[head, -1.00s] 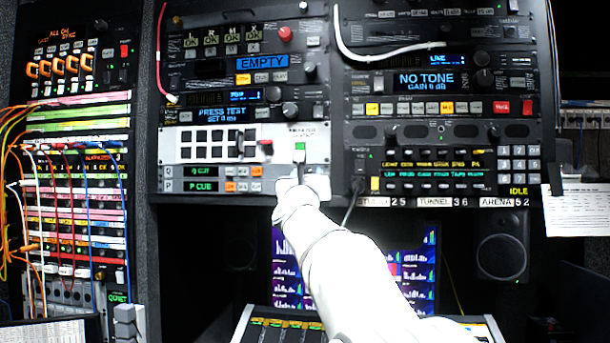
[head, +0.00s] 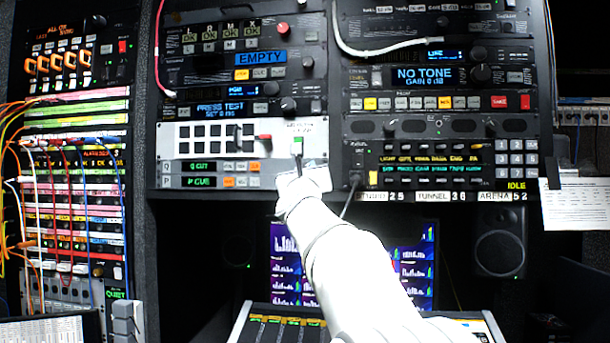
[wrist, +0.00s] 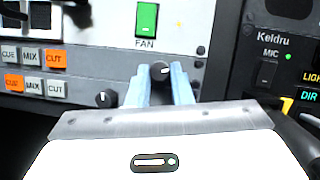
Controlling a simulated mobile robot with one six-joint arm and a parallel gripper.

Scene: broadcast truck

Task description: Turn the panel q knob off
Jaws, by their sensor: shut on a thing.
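The panel q strip (head: 180,166) is the upper of two narrow strips low on the rack, with a green display that seems to read "Q CUT". In the wrist view, its CUT button (wrist: 54,59) is lit orange. The panel q knob (wrist: 161,70) is small and dark with a pale mark on its cap, at the right end of that row. My gripper (wrist: 160,76) is shut on it, one bluish finger on each side. In the head view, my gripper (head: 302,178) covers the knob.
The panel p strip (head: 181,182) lies just below, with its own knob (wrist: 103,98) to the lower left of my fingers. A green FAN switch (wrist: 147,19) is just above. A Keldru panel with a MIC switch (wrist: 267,74) is to the right.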

